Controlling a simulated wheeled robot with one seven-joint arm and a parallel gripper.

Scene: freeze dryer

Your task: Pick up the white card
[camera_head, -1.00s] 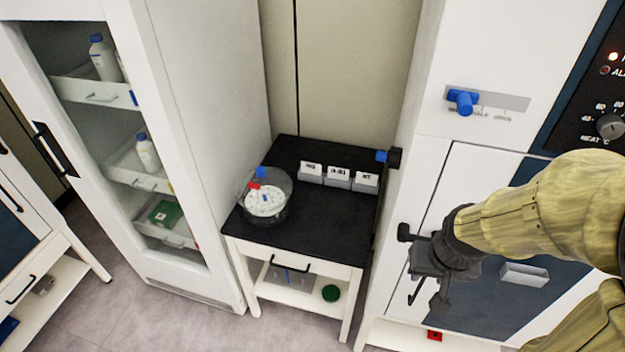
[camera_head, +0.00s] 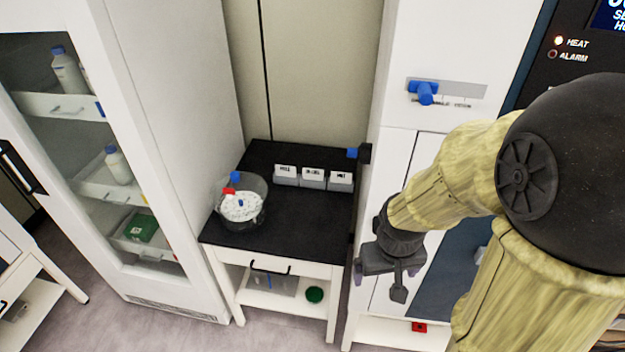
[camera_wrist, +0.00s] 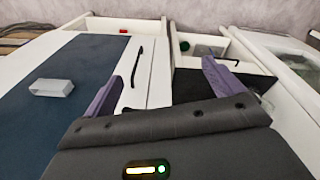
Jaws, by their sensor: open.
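Three white cards with dark lettering stand in grey holders in a row on the black tabletop in the head view: a left card (camera_head: 286,170), a middle card (camera_head: 313,173) and a right card (camera_head: 341,176). I cannot tell which one is meant, as the lettering is too small to read surely. My gripper (camera_head: 380,280) is to the right of the table's front right corner, in front of the white cabinet, apart from the cards. It is open and empty. The wrist view shows its two purple fingers spread apart (camera_wrist: 166,82); no card shows clearly there.
A clear round vessel (camera_head: 241,205) with a white disc and red and blue parts stands on the table's left (camera_head: 290,228). A blue-tipped black fitting (camera_head: 358,153) juts out near its back right. A glass-door cabinet (camera_head: 190,110) stands left. The tabletop's front middle is clear.

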